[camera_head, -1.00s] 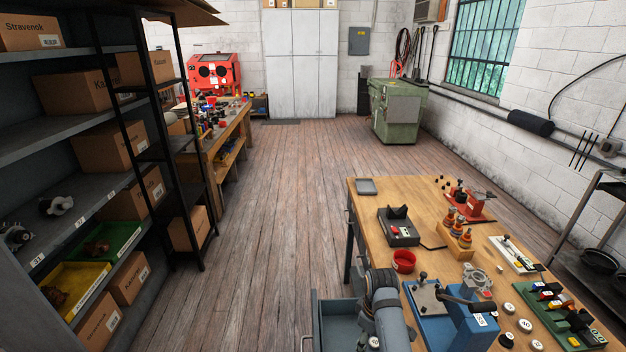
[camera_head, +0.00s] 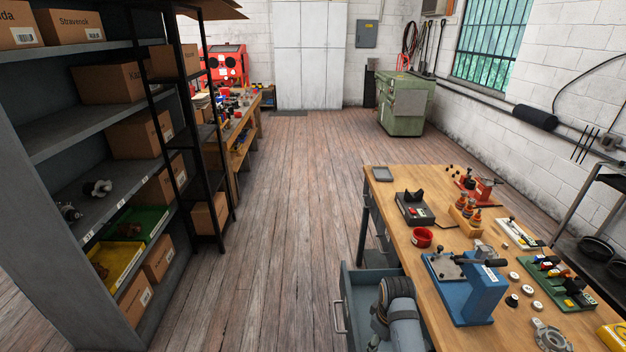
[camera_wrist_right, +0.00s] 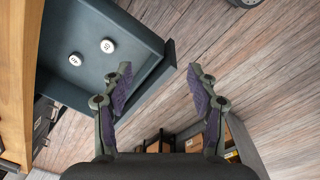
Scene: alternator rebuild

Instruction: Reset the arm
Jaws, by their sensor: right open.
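My right gripper (camera_wrist_right: 160,72) shows in the right wrist view with its two purple-padded fingers spread wide apart. Nothing is between them; floorboards show through the gap. An open blue-grey drawer (camera_wrist_right: 142,38) lies beyond and left of the fingers, with two white numbered discs (camera_wrist_right: 107,46) inside. In the head view my grey right arm (camera_head: 405,328) hangs over the open drawer (camera_head: 347,290) at the workbench's near left side. The right gripper itself is hidden there. My left gripper is in neither view.
The wooden workbench (camera_head: 393,190) carries a blue press (camera_head: 475,298), a red cup (camera_head: 422,237) and several small fixtures. A shelf with cartons and a yellow bin (camera_head: 118,262) stands on the left. The floor (camera_head: 290,200) between them is clear.

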